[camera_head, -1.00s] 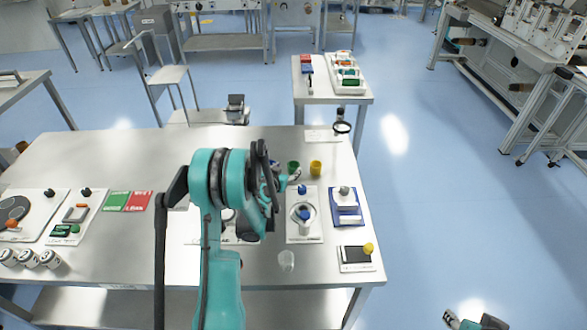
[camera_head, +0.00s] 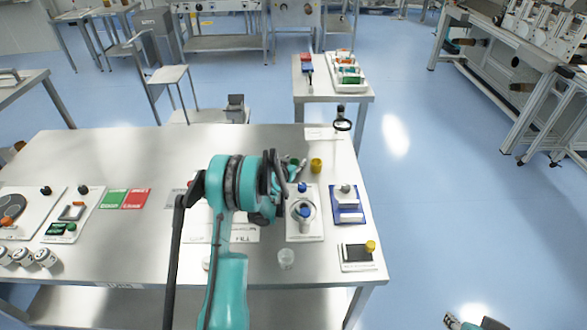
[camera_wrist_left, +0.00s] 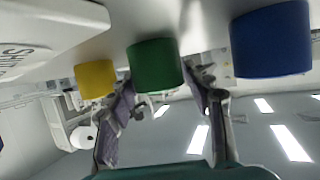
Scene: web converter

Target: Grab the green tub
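The green tub (camera_head: 294,163) stands near the far right part of the steel table, partly hidden behind my left gripper (camera_head: 287,174). In the left wrist view, which looks upside down, the green tub (camera_wrist_left: 154,66) sits between the two spread fingers of my left gripper (camera_wrist_left: 160,84). The fingers are apart, and I cannot tell whether either touches the tub. A yellow tub (camera_head: 316,165) stands just right of the green one, and it also shows in the wrist view (camera_wrist_left: 95,79). A blue tub (camera_wrist_left: 271,40) is on the other side. My right gripper (camera_head: 478,323) is cut off at the bottom edge.
The steel table (camera_head: 110,240) carries a white fixture with a blue knob (camera_head: 304,212), a blue-based block (camera_head: 346,205) and a clear cup (camera_head: 286,259). A magnifier (camera_head: 342,125) stands at the far right edge. Green and red cards (camera_head: 126,199) lie left.

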